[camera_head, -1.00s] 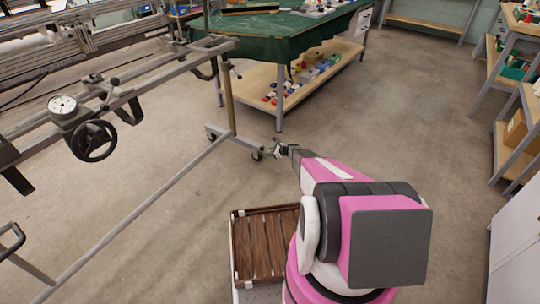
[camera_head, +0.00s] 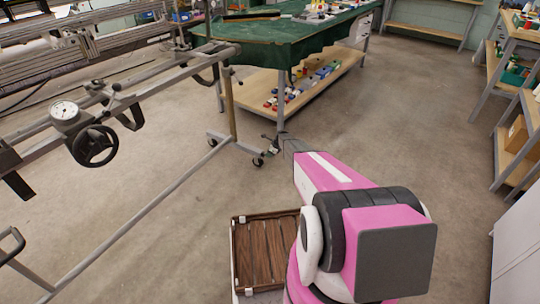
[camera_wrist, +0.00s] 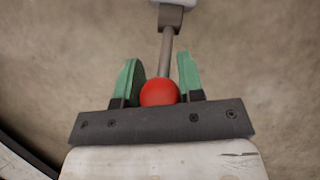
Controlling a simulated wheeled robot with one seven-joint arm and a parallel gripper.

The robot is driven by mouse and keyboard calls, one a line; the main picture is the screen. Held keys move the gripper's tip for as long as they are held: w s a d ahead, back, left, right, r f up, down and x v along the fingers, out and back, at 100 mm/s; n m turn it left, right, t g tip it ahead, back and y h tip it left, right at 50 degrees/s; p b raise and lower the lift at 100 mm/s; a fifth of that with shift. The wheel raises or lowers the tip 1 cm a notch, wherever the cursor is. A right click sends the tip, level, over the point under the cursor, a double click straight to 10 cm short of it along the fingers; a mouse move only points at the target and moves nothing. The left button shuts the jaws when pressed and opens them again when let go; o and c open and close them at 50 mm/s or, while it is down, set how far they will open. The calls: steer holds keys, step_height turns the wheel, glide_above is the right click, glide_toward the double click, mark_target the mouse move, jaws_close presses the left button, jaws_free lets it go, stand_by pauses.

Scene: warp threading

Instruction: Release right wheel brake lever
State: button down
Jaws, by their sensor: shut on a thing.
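The brake lever is a thin grey rod (camera_wrist: 167,52) with a red ball knob (camera_wrist: 159,92) on its near end; its far end meets a grey block (camera_wrist: 170,18) at the top of the wrist view. My gripper (camera_wrist: 158,62) has green fingers on both sides of the knob and is shut on it. In the head view my gripper (camera_head: 271,145) is small and low beside the foot of the loom frame. A caster wheel (camera_head: 258,161) sits just left of it. The lever is too small to make out there.
The grey loom frame (camera_head: 150,205) with a black handwheel (camera_head: 94,146) fills the left. A green-covered table (camera_head: 270,38) with a lower shelf stands behind my gripper. A wooden slatted tray (camera_head: 240,262) is near my base. Open floor lies to the right.

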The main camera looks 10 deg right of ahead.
stand_by(0.4)
steer(key=c, duration=0.8)
jaws_free()
steer(key=shift+o, duration=0.2)
steer(key=v, duration=1)
steer(key=shift+r, duration=0.4)
steer(key=shift+d, duration=0.1)
steer(key=s+a+r+n+g+h, duration=0.1)
steer(key=s+r+n, duration=0.6)
steer(key=s, duration=0.9)
steer(key=s+a+r+n+h, duration=0.2)
steer(key=s+r+n, duration=0.6)
steer(key=s+r, duration=0.5)
steer(key=s+a+r+n+g+h, duration=0.1)
steer(key=s+r+n, duration=0.6)
steer(key=s, duration=1.3)
step_height(320, 180, up, 3)
steer(key=shift+a+r+n+g+h, duration=0.15)
steer(key=shift+a+n+g+h, duration=0.2)
steer(key=shift+a+h, duration=0.2)
